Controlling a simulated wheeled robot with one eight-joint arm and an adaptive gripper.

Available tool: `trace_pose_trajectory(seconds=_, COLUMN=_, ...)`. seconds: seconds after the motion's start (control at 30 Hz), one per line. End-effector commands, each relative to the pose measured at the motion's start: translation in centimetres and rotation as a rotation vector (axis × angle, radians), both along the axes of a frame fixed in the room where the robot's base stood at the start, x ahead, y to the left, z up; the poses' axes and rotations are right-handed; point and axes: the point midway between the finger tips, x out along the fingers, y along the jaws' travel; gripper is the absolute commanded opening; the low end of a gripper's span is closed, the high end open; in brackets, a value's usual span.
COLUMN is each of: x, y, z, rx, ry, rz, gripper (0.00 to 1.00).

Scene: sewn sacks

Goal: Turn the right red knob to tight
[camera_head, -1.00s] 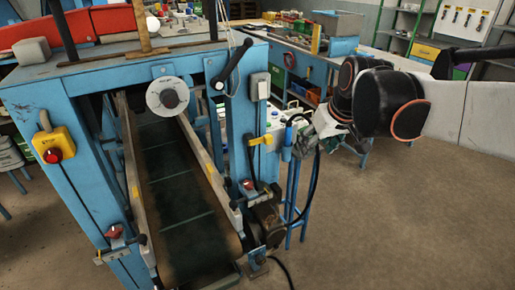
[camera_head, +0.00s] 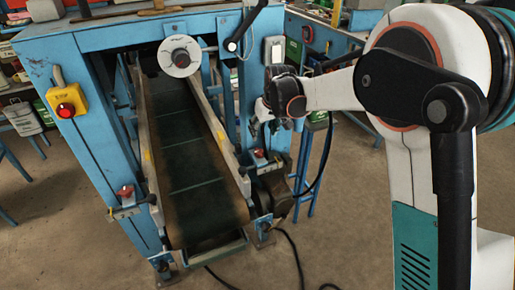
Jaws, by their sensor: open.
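The right red knob (camera_head: 259,154) sits on a small bracket at the right side of the conveyor belt's front end. The matching left red knob (camera_head: 125,191) sits on the left side of the belt frame. My gripper (camera_head: 266,124) is open and empty, pointing down just above the right knob and slightly right of it, apart from it in the picture. The fingers are small and partly dark against the blue post, so their exact gap to the knob is hard to tell.
The blue machine frame (camera_head: 72,120) surrounds the dark conveyor belt (camera_head: 190,150). A yellow box with a red stop button (camera_head: 66,110) is on the left post. A black lever (camera_head: 247,25) is above the gripper. A motor (camera_head: 273,190) and black cable lie below right.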

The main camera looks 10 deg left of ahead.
Motion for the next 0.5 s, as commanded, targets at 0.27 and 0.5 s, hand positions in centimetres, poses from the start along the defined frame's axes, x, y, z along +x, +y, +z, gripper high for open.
trace_pose_trajectory(seconds=0.27, x=1.6, y=1.0, z=-4.7, rx=0.0, ry=0.0, rz=0.0, gripper=0.52)
trace_pose_trajectory(seconds=0.5, x=3.1, y=1.9, z=-8.9, rx=0.0, ry=0.0, rz=0.001, gripper=0.52)
